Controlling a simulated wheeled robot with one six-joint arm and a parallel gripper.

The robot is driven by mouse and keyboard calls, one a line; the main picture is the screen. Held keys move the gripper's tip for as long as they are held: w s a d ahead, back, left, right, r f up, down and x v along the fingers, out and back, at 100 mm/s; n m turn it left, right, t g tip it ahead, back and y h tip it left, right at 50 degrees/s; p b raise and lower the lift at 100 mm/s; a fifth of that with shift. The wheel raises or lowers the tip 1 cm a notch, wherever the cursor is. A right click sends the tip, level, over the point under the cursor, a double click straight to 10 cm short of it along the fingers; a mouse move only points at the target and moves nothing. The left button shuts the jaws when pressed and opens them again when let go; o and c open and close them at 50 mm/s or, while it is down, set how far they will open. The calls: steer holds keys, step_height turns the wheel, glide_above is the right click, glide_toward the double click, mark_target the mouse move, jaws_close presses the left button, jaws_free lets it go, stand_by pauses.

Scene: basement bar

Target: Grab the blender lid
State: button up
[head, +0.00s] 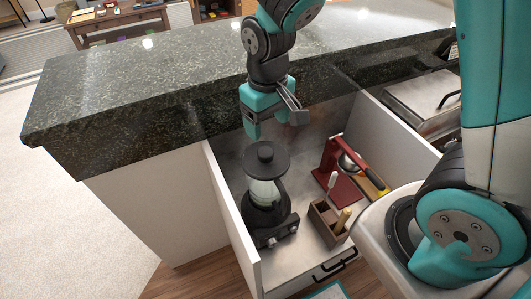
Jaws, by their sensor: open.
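The blender (266,208) stands upright on the metal surface below the dark stone counter, near the left white panel. Its round black lid (265,158) sits on top of the jar, with a small knob in the middle. My gripper (272,132) points down just above the lid, close to the counter's front edge. It is open and holds nothing that I can see. From this view I cannot tell the exact height between the fingertips and the lid.
A wooden utensil box (327,222) and a red stand-like appliance (340,172) are right of the blender. White panels (232,212) flank the space. The dark stone counter (160,95) overhangs behind. Light floor (60,220) is clear at left.

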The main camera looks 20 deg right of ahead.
mark_target(265, 148)
steer(key=f+p, duration=0.1)
steer(key=f, duration=0.8)
steer(key=shift+w+a+p, duration=0.15)
steer(key=shift+w+p, duration=0.05)
steer(key=shift+p, duration=0.15)
steer(key=shift+r, duration=0.1)
steer(key=c, duration=1.1)
